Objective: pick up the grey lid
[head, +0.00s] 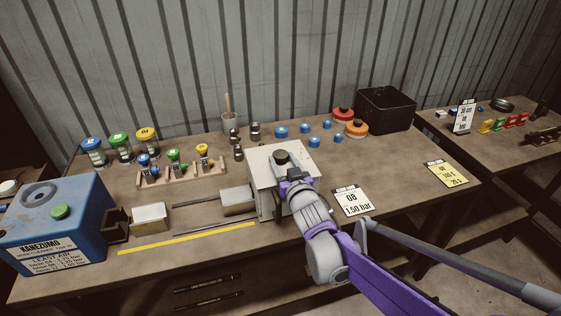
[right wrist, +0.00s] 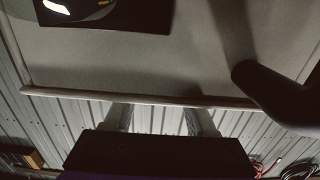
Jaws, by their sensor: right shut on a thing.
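The grey lid (head: 264,160) is the pale square top of the box-like housing (head: 262,203) in the middle of the bench in the head view. A dark round knob (head: 281,157) stands on it. My right gripper (head: 287,172) is at the knob, shut on the lid; its fingertips are largely hidden behind my own wrist. In the right wrist view a broad pale panel with a raised rim (right wrist: 150,98) fills the upper part, dark and close to the camera. I cannot tell whether the lid is clear of the housing. My left gripper is not in view.
A blue machine (head: 60,225) stands at the left. Small metal blocks (head: 150,217) and a yellow strip (head: 185,239) lie left of the housing. Blue caps (head: 313,142), orange-topped pieces (head: 357,128) and a black bin (head: 386,108) stand behind. A white card (head: 352,200) lies to the right.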

